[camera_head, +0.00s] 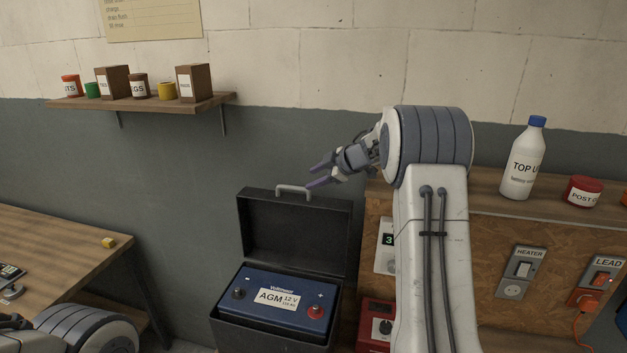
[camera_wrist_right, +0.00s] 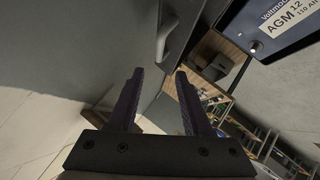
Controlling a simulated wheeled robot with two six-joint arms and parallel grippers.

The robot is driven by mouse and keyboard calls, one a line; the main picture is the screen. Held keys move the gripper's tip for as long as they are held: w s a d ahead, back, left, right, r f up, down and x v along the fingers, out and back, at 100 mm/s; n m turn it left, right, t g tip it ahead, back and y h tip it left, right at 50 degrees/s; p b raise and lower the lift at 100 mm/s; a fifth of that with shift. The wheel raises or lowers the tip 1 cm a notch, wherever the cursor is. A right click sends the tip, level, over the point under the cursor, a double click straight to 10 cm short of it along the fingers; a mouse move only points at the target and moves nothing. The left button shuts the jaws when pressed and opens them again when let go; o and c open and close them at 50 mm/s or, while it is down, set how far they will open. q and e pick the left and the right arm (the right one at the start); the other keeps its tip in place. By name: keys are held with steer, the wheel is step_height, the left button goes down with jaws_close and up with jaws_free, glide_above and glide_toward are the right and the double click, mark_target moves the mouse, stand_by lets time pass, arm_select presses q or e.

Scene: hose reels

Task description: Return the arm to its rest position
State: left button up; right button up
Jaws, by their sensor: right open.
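My right arm rises in the head view, and its gripper (camera_head: 317,173) points left beside the handle of the open battery box lid. The jaws are apart with nothing between them. In the right wrist view the two dark fingers (camera_wrist_right: 160,88) are spread and empty, with the pale lid handle (camera_wrist_right: 166,36) beyond them. I cannot tell the exact gap to the handle. The battery box (camera_head: 300,232) has its lid upright and holds a blue AGM battery (camera_head: 258,312). Part of my left arm shows at the lower left, but its gripper's jaws are not visible.
A wooden bench (camera_head: 60,262) stands at left with a small yellow block (camera_head: 108,242). A wall shelf (camera_head: 140,103) holds jars and boxes. At right, a ledge carries a white bottle (camera_head: 523,165) and red tin (camera_head: 583,192) above a panel with a heater switch (camera_head: 522,272).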

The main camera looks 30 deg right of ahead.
steer(key=shift+s+d, duration=0.1)
steer(key=shift+d, duration=0.05)
